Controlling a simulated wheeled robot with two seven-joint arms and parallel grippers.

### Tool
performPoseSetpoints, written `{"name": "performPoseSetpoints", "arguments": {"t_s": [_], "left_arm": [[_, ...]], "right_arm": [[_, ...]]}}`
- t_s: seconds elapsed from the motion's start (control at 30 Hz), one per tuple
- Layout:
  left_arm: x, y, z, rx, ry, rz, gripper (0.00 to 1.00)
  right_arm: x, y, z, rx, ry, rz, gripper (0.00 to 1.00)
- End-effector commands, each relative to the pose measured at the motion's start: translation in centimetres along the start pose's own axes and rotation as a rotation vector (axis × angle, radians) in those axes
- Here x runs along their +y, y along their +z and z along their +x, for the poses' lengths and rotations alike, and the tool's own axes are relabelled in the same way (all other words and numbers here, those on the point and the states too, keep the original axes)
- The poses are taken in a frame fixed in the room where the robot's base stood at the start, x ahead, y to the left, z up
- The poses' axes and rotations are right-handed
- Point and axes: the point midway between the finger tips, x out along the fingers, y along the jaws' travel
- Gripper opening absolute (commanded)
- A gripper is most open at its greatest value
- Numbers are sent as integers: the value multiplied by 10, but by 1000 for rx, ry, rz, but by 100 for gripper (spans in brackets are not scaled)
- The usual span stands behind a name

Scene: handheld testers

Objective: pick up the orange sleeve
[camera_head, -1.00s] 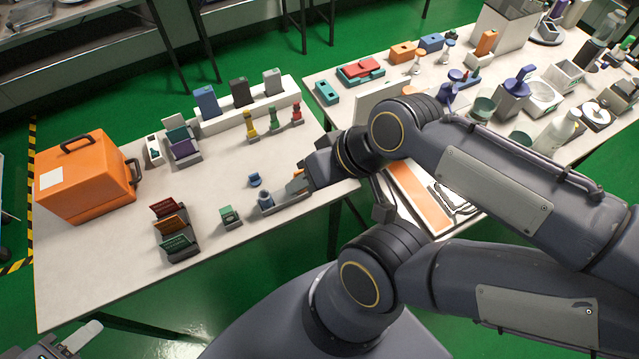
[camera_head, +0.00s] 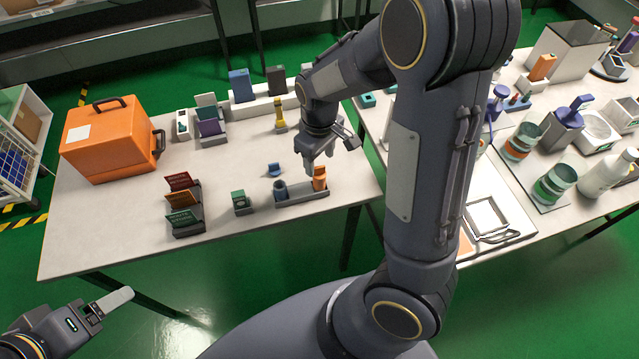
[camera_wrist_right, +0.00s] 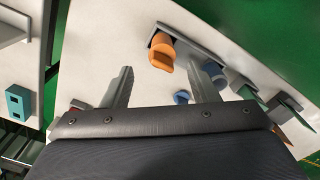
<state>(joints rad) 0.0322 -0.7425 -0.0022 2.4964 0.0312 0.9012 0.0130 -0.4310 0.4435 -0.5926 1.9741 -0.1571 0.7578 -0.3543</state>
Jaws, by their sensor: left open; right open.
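The orange sleeve (camera_head: 320,178) stands upright at the right end of a small grey holder (camera_head: 300,196) on the left table. A blue-grey sleeve (camera_head: 280,190) stands at the holder's other end. In the right wrist view the orange sleeve (camera_wrist_right: 161,54) shows beyond and between the open fingers of my right gripper (camera_wrist_right: 160,82). My right gripper (camera_head: 318,160) points down, open and empty, just behind and above the sleeve in the head view. My left gripper (camera_head: 112,300) is at the lower left, off the table, open and partly shown.
A small blue piece (camera_head: 274,170) lies behind the holder. A green block (camera_head: 240,202) and a card rack (camera_head: 188,225) stand to its left. Behind are a yellow piece (camera_head: 280,116) and an orange case (camera_head: 108,142). My right arm hides part of both tables.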

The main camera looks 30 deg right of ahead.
Motion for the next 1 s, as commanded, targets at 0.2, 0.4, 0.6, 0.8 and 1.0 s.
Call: {"name": "performPoseSetpoints", "arguments": {"t_s": [0.2,0.4,0.6,0.8,1.0], "left_arm": [[0,0,1,0,0,0,76],[0,0,0,0,0,0,76],[0,0,1,0,0,0,76],[0,0,1,0,0,0,76],[0,0,1,0,0,0,76]], "right_arm": [[-1,2,26,-4,-1,2,54],[-3,3,56,-5,-2,3,54],[-3,2,72,-1,-1,3,54],[-3,2,72,1,-1,3,54],[-3,2,71,0,-1,3,28]]}}
